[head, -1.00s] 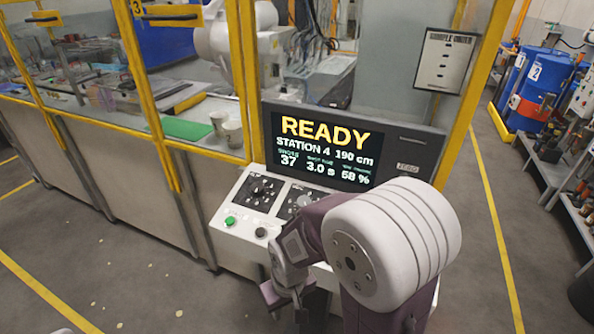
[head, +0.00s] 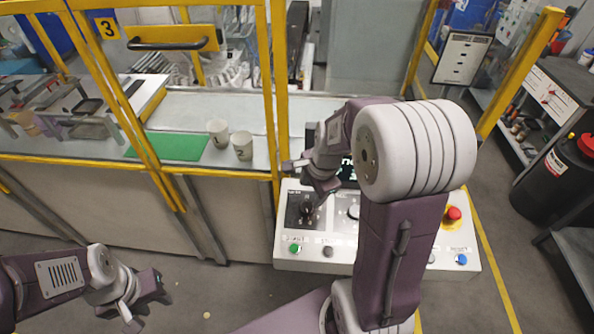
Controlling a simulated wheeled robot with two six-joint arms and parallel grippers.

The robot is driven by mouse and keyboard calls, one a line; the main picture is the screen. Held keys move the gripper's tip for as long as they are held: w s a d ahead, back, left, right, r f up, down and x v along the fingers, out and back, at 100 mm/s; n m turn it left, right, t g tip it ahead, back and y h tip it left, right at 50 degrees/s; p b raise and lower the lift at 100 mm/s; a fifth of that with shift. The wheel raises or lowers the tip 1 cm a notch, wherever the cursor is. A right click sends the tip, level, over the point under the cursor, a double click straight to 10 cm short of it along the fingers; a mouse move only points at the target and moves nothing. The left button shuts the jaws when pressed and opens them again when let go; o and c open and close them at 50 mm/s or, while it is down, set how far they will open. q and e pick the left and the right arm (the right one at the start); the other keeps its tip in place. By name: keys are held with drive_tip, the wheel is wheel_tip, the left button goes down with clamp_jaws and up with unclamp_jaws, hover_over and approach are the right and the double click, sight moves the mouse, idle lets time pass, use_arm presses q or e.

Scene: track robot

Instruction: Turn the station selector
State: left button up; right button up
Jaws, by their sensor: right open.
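The white control panel (head: 308,262) stands at the middle right. On its left part is a dark plate with a black knob (head: 307,207), and beside it a second plate with a round dial (head: 352,212), partly hidden by my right arm. I cannot read which is the station selector. My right gripper (head: 309,177) is open and empty, just above and behind the black knob; I cannot tell whether it touches. My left gripper (head: 146,304) is open and empty over the floor at lower left.
My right arm covers most of the display (head: 348,172). A green button (head: 295,248), a red emergency button (head: 453,213) and a blue button (head: 461,259) sit on the panel. A yellow fence post (head: 276,100) rises close to my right gripper. Two cups (head: 242,145) stand behind the fence.

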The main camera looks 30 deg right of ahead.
sight(306, 207)
drive_tip(key=x, duration=0.5)
drive_tip(key=b+x, duration=0.1)
drive_tip(key=x, duration=0.2)
drive_tip(key=shift+s+a, duration=0.2)
drive_tip(key=shift+s, duration=0.25)
drive_tip(key=shift+f, duration=0.25)
drive_tip(key=shift+s+a+r, duration=0.15)
drive_tip(key=shift+s+a, duration=0.05)
drive_tip(key=shift+s, duration=0.15)
drive_tip(key=shift+w, duration=0.2)
drive_tip(key=c, duration=0.9)
use_arm(q)
drive_tip(key=shift+s+a+f, duration=0.15)
drive_tip(key=shift+s+a, duration=0.05)
drive_tip(key=shift+s, duration=0.25)
drive_tip(key=shift+s+a+f, duration=0.1)
drive_tip(key=shift+s+a, duration=0.05)
drive_tip(key=shift+s, duration=0.3)
use_arm(e)
drive_tip(key=shift+d, duration=0.1)
clamp_jaws()
